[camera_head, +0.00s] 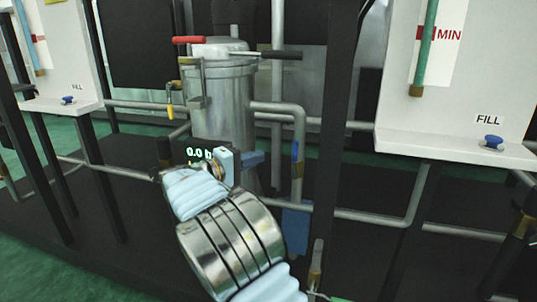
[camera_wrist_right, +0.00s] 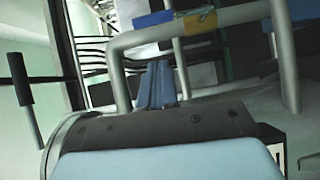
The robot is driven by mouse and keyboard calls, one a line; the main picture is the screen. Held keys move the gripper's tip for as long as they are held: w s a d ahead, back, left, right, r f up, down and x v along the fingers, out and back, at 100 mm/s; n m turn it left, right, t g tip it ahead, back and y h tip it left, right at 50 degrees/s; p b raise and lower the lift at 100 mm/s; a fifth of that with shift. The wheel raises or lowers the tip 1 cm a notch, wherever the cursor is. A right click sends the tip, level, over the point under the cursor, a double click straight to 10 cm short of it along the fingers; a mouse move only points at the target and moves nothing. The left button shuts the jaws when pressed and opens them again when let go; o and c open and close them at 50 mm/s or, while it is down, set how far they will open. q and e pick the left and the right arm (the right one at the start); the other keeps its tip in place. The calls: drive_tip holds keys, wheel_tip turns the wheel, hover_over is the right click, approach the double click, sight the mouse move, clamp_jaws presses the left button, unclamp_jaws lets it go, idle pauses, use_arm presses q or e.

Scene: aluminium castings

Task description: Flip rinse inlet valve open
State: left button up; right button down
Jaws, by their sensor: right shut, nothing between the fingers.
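No readable label marks the rinse inlet valve. A blue lever (camera_head: 295,152) stands upright along the vertical pipe right of the metal filter vessel (camera_head: 222,105). In the wrist view a blue handle (camera_wrist_right: 153,20) lies along a pipe beside a brass-coloured part (camera_wrist_right: 200,19); I cannot tell if it is the same lever. My right gripper (camera_head: 254,158) is in front of the vessel's lower part, left of the blue lever and apart from it. In the wrist view its blue fingers (camera_wrist_right: 156,84) are together and empty, below the pipe. My left gripper is out of view.
The vessel has a red lever (camera_head: 189,40), a black-handled lever (camera_head: 281,55) and a yellow lever (camera_head: 170,111). A dark post (camera_head: 338,120) and grey pipes (camera_head: 375,217) stand right. White FILL panels (camera_head: 455,142) flank the scene.

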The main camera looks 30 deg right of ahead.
drive_tip(key=a, duration=0.5)
drive_tip(key=shift+s+a, duration=0.25)
drive_tip(key=shift+a, duration=0.15)
wheel_tip(320, 180, down, 16)
drive_tip(key=d+n+y, duration=0.2)
drive_tip(key=n+y, duration=0.1)
drive_tip(key=y, duration=0.1)
drive_tip(key=s+a+f+n+g+y, duration=0.1)
drive_tip(key=s+a+f+y, duration=0.2)
drive_tip(key=f, duration=0.8)
drive_tip(key=s+f+n+g+y, duration=0.1)
drive_tip(key=s+f+y, duration=0.3)
drive_tip(key=f, duration=0.6)
drive_tip(key=s+a+f+m+y+p, duration=0.1)
drive_tip(key=s+a+f+m+y, duration=0.2)
drive_tip(key=s+a+f+y, duration=0.2)
drive_tip(key=s+a+f+m+y+p, duration=0.1)
drive_tip(key=s+a+f+m+y, duration=0.3)
drive_tip(key=s+a+f, duration=0.3)
drive_tip(key=s+a+y, duration=0.1)
drive_tip(key=s+a, duration=0.3)
drive_tip(key=s, duration=0.3)
drive_tip(key=shift+f+m+t+y, duration=0.25)
drive_tip(key=shift+m+t+y, duration=0.05)
